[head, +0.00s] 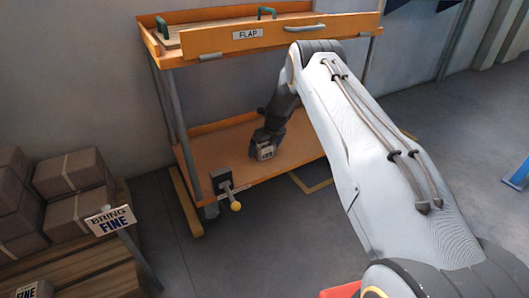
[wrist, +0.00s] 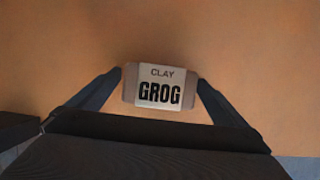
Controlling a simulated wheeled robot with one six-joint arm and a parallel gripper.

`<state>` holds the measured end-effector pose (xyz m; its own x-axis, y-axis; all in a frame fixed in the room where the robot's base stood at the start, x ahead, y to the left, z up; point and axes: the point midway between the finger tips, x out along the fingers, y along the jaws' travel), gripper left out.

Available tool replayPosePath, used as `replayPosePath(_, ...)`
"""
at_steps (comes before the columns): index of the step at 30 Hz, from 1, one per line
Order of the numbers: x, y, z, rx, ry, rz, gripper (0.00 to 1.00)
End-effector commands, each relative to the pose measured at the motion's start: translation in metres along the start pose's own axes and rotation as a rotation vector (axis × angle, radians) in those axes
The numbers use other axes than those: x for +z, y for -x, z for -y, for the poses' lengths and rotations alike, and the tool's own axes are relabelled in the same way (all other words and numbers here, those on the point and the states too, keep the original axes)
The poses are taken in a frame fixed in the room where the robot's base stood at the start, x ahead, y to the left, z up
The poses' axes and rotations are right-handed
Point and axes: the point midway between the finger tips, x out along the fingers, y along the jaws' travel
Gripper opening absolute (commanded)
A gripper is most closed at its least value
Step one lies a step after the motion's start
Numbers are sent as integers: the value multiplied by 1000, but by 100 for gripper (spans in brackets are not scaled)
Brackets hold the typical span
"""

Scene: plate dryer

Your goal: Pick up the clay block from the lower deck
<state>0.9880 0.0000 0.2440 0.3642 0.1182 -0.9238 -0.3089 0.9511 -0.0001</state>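The clay block (wrist: 160,85) is a small brownish block with a pale label reading "CLAY GROG". In the wrist view it sits between the two dark fingertips of my gripper (wrist: 160,82), which meet its left and right ends with no gap visible. In the head view my gripper (head: 268,138) reaches down over the lower deck (head: 225,150), with the labelled block (head: 266,152) at its tip. I cannot tell whether the block is clear of the orange deck.
The upper deck with its orange "FLAP" board (head: 215,42) hangs above the lower deck. A dark bracket with a yellow knob (head: 235,206) stands at the lower deck's front edge. Brown boxes (head: 68,175) and a "BRING FINE" sign (head: 110,220) are at the left.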

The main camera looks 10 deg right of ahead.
Motion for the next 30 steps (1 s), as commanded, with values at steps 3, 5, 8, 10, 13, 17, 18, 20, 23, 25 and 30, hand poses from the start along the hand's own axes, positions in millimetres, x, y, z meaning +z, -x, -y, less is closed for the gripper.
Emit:
replayPosePath(3, 0, 0, 0, 0, 0, 0, 76)
replayPosePath(5, 0, 0, 0, 0, 0, 0, 66)
replayPosePath(8, 0, 0, 0, 0, 0, 0, 49)
replayPosePath(10, 0, 0, 0, 0, 0, 0, 38)
replayPosePath(13, 1, 1, 0, -1, 0, 2, 35)
replayPosePath(17, 2, 2, 0, -1, 0, 2, 35)
replayPosePath(18, 2, 3, 0, -1, 0, 2, 35)
replayPosePath(20, 4, 7, 0, -1, 0, 3, 35)
replayPosePath(23, 10, 20, 0, -1, 1, 4, 35)
replayPosePath(25, 14, 31, 0, -1, 0, 5, 35)
replayPosePath(30, 26, 61, 0, -1, 1, 4, 35)
